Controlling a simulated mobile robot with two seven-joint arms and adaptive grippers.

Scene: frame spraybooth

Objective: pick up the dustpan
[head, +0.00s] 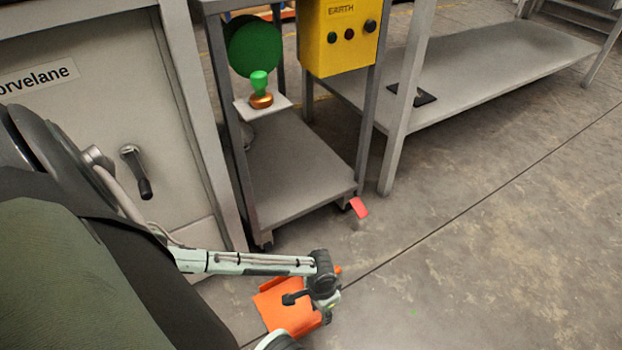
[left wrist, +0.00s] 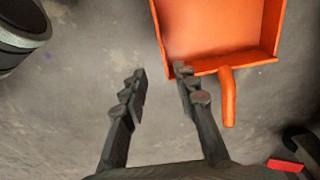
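The orange dustpan (head: 277,306) lies on the concrete floor, partly covered by my left arm in the head view. In the left wrist view the pan (left wrist: 215,30) is at the top, and its short handle (left wrist: 228,97) points toward the bottom of the picture. My left gripper (left wrist: 160,72) is open and empty. Its right fingertip overlaps the pan's near edge in that view; the handle lies to the right of both fingers, not between them. I cannot tell whether a finger touches the pan. In the head view the gripper (head: 292,298) is over the dustpan. My right gripper is not in view.
A grey wheeled trolley (head: 300,170) with a red caster pedal (head: 358,207) stands beyond the dustpan. A grey cabinet (head: 100,110) is at the left, and a long low bench (head: 480,65) at the back. The floor to the right is clear.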

